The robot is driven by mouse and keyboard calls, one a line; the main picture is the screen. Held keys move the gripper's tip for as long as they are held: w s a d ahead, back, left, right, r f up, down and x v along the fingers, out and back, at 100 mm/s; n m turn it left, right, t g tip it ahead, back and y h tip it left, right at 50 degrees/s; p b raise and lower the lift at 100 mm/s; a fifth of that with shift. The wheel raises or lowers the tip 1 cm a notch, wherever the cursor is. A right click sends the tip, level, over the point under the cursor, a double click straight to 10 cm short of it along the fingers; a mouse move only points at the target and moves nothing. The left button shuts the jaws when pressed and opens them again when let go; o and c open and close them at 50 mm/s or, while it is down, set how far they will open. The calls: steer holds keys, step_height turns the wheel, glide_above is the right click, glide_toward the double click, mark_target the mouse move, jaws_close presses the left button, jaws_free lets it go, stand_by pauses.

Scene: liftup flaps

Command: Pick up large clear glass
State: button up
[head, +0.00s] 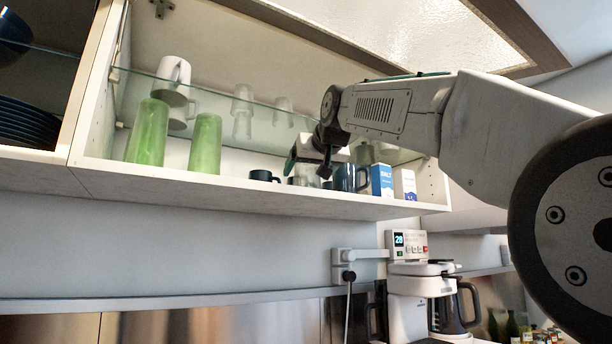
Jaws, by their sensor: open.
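My gripper (309,168) reaches into the open cabinet from the right, its dark fingers apart and pointing down at the lower shelf. A clear glass (305,176) stands on the lower shelf behind and below the fingers. It is partly hidden by the gripper, and I cannot tell whether the fingers are around it or in front of it. Two more clear glasses, one (242,98) left and one (284,104) right, stand on the glass upper shelf. Their sizes are hard to compare.
Two green glasses (148,132) (205,144), a small dark cup (262,176), a dark mug (346,178) and cartons (382,181) (405,184) share the lower shelf (230,188). A white mug (173,75) is above. The flap (400,30) is raised. A coffee machine (422,285) stands below.

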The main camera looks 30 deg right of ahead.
steer(key=shift+w+d+f, duration=0.15)
steer(key=shift+w+f, duration=0.05)
steer(key=shift+w, duration=0.5)
steer(key=c, duration=1.2)
steer(key=shift+r, duration=0.2)
